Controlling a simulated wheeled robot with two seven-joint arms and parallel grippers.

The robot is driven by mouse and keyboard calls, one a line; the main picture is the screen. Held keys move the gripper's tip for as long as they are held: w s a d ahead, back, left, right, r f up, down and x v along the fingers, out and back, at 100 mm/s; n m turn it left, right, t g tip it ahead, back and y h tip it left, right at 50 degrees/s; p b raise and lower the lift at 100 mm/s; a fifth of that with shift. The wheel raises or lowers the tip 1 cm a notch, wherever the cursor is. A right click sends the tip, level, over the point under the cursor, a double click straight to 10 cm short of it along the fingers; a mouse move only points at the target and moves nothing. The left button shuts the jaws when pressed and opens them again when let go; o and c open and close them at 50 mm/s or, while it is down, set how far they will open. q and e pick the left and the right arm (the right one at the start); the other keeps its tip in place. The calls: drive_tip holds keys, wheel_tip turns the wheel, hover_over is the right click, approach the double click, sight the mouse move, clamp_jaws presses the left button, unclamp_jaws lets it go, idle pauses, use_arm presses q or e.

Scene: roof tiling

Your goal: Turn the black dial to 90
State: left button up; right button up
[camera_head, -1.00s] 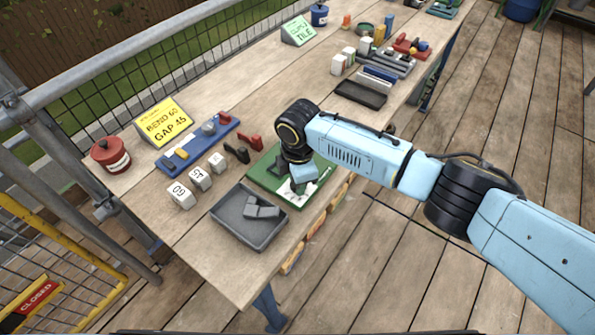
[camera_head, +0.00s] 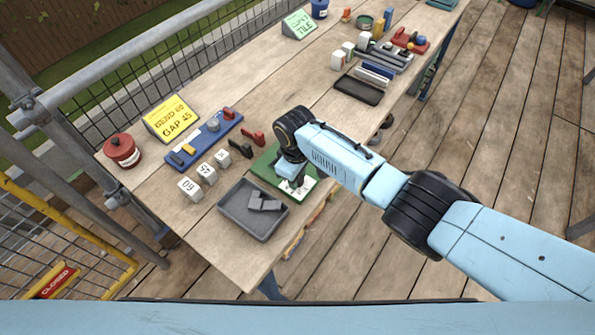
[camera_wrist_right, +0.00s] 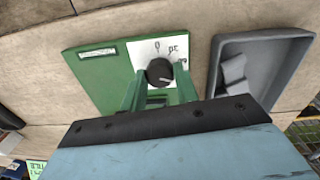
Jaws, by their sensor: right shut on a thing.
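The black dial (camera_wrist_right: 159,71) sits on a white scale plate on a green board (camera_wrist_right: 98,78). A white mark on the dial points right and slightly down in the right wrist view. My right gripper (camera_wrist_right: 160,74) is shut on the dial, one finger on each side. In the head view my right gripper (camera_head: 295,182) is over the green board (camera_head: 264,165) and hides the dial. My left gripper is in neither view.
A grey tray (camera_head: 231,221) with grey blocks lies close beside the board. White numbered blocks (camera_head: 206,172), a blue fixture (camera_head: 193,151), a yellow sign (camera_head: 170,118) reading "GAP 45" on its lower line and a red pot (camera_head: 122,151) stand to the left.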

drive_tip(key=shift+m, duration=0.6)
drive_tip(key=o, duration=1)
drive_tip(key=shift+c, duration=0.2)
drive_tip(key=shift+r, duration=0.1)
wheel_tip(320, 180, up, 13)
drive_tip(key=p, duration=0.3)
drive_tip(key=shift+s+a, duration=0.15)
drive_tip(key=shift+s, duration=0.05)
